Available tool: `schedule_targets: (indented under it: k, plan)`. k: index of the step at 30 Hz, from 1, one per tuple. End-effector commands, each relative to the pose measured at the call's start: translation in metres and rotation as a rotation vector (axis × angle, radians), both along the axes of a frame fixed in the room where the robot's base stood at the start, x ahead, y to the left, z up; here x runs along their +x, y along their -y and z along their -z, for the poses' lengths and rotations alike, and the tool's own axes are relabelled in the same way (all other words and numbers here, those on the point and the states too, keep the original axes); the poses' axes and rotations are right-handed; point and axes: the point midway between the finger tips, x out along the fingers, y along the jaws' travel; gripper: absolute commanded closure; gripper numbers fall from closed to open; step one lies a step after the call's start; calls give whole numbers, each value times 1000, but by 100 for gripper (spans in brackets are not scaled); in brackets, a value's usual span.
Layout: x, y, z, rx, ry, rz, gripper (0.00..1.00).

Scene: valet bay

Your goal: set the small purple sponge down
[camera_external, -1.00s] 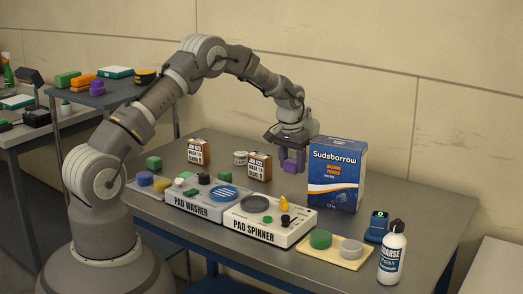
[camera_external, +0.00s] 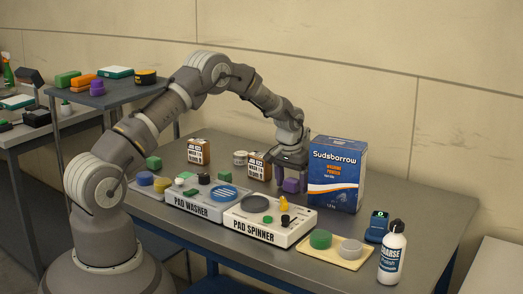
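The small purple sponge (camera_external: 291,185) is at the lower end of my gripper (camera_external: 291,176), low over the grey table behind the pad spinner. My fingers reach down to the sponge, and its lower part shows below them. It looks at or very near the tabletop; I cannot tell for certain whether it touches. The fingers look closed around the sponge, with its upper part hidden by them.
A blue Sudsbarrow box (camera_external: 337,175) stands close on the right. A labelled orange-brown box (camera_external: 259,166) stands close on the left. The pad spinner (camera_external: 268,219) and pad washer (camera_external: 203,202) are in front. Bare tabletop (camera_external: 400,195) lies right of the blue box.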

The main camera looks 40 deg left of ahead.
Motion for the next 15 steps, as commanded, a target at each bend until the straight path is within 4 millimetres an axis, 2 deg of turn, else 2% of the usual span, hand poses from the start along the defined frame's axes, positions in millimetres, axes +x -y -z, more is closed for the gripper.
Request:
schedule_targets:
  k: [5,8,11,15]
  plan:
    - [0,0,-2,0,0,0,22]
    - [0,0,-11,0,2,0,22]
    - [-2,0,-29,0,2,0,22]
    - [-6,0,-64,0,3,0,22]
